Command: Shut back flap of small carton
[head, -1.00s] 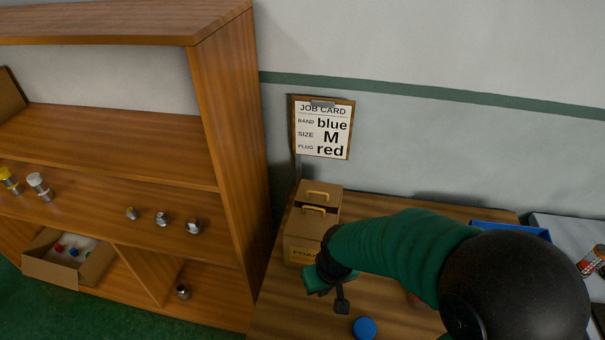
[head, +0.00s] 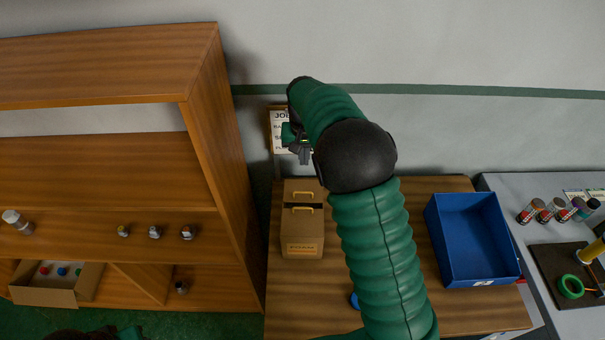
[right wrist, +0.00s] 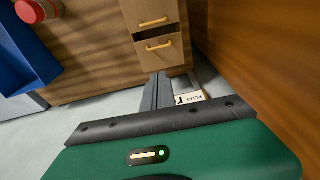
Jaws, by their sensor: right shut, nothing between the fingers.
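The small brown carton (head: 302,236) stands on the wooden table near the shelf. Its back flap (head: 291,187) and front flap (head: 290,213) each have a yellow handle, with a dark gap between them. I cannot tell whether the back flap lies fully flat. In the right wrist view the carton's back flap (right wrist: 172,57) is the one nearer my gripper. My right gripper (head: 304,160) is shut and empty, beyond the carton towards the wall, apart from it and in front of the job card. My left gripper's fingers do not show.
The job card (head: 277,133) hangs on the wall, partly hidden by my right gripper. A wooden shelf (head: 225,150) stands close on the left. A blue bin (head: 475,280) is on the table's right. My right arm crosses the table and partly hides a blue object (head: 354,300).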

